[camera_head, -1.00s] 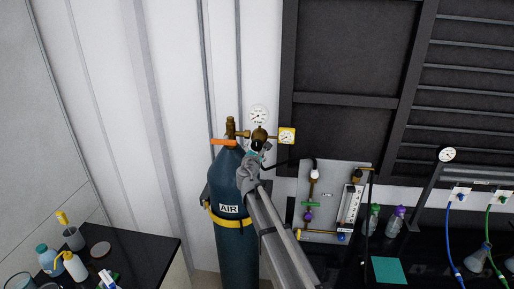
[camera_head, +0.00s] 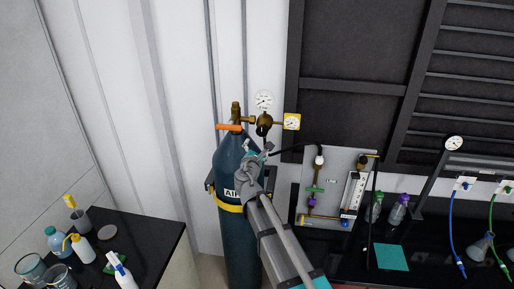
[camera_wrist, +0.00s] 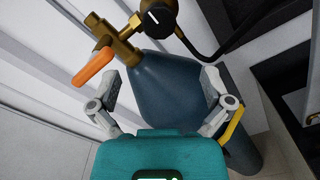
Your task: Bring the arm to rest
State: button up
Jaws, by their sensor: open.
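My gripper (camera_wrist: 160,103) is open and empty in the wrist view, its two fingers spread in front of the shoulder of a dark blue gas cylinder (camera_wrist: 165,85). In the head view my gripper (camera_head: 262,152) and grey arm lie in front of the cylinder (camera_head: 236,222), which is labelled AIR and held by a yellow strap (camera_head: 229,207). The cylinder's brass valve with an orange handle (camera_wrist: 94,65) is beyond the left finger. The regulator knob (camera_wrist: 158,18) is at the top of the wrist view. I cannot tell the exact gap between fingers and cylinder.
A gauge panel with a flow meter (camera_head: 335,190) stands right of the cylinder, joined by a black hose. Bottles (camera_head: 397,210) and a teal mat (camera_head: 391,257) are on the right bench. A left bench (camera_head: 150,238) holds several bottles and beakers. A pale wall is behind.

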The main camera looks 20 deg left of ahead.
dwell(0.3)
jog(key=d+f+m+g+h+b, duration=0.25)
jog(key=d+f+m, duration=0.35)
jog(key=d, duration=0.5)
jog(key=d+f+m+g+h+b, duration=0.2)
jog(key=d+f+m+h+b, duration=0.3)
jog(key=d, duration=0.7)
jog(key=d+f+m+g+h+b, duration=0.1)
jog(key=d+f+m+g+h, duration=0.15)
jog(key=d+f+m, duration=0.65)
jog(key=s+d+f+m+g+y+b, duration=0.2)
jog(key=s+d+f+m+g+b, duration=0.2)
jog(key=s+d+f, duration=0.3)
jog(key=s+d+f+m+g+y+b, duration=0.3)
jog(key=s+d+f+m+g, duration=0.3)
jog(key=s+d, duration=0.5)
jog(key=shift+s+d+f+m+y+b, duration=0.3)
jog(key=shift+s+f+m+b, duration=0.15)
jog(key=shift+f+m, duration=0.4)
jog(key=shift+a, duration=0.15)
